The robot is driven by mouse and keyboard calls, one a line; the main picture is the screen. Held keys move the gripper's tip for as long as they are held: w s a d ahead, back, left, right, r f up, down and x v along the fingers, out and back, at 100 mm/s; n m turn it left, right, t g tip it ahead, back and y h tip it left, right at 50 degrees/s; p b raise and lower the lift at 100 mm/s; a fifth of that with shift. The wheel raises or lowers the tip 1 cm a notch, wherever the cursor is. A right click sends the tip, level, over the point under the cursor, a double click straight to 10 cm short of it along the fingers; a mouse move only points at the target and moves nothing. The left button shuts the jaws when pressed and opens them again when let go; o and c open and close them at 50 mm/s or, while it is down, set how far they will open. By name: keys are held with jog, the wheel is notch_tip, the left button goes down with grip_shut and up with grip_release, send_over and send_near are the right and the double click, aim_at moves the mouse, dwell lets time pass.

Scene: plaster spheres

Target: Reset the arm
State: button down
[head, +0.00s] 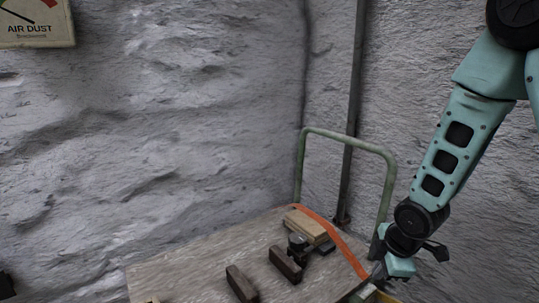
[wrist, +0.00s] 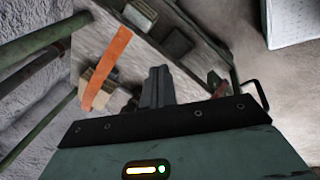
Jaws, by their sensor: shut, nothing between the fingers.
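My arm comes down from the upper right in the head view. My gripper (head: 378,274) is low at the right edge of a flat cart (head: 190,270) with a worn board top. The wrist view shows the two fingers of my gripper (wrist: 157,75) together, with nothing between them. They point over the cart, with the orange strip (wrist: 108,65) to their left and dark blocks beyond. I cannot tell how high the fingertips are above the cart.
The cart has a green tube handle (head: 345,134) beside my arm. On it lie pale wooden pieces (head: 306,226), dark blocks (head: 285,264) and an orange strip (head: 335,237). A rough grey wall and a vertical pipe (head: 353,100) stand behind. A gauge (head: 38,22) hangs upper left.

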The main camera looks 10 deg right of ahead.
jog(key=s+a+r+m+g, duration=0.1)
jog(key=s+a+r+m, duration=0.1)
jog(key=s+a+r, duration=0.35)
jog(key=s+a+r+m+g, duration=0.1)
jog(key=s+a+r+m, duration=0.1)
jog(key=a, duration=0.7)
jog(key=s+a+r+m+g, duration=0.1)
jog(key=s+a+r, duration=0.1)
jog(key=s+a, duration=0.3)
jog(key=s+a+r+m+g, duration=0.1)
jog(key=s+a+r+m, duration=0.15)
jog(key=s, duration=0.55)
notch_tip(320, 180, up, 12)
jog(key=p, duration=1.2)
jog(key=shift+w+d+r, duration=0.25)
jog(key=shift+w+d, duration=0.05)
jog(key=shift+w, duration=0.05)
jog(key=shift+n, duration=0.25)
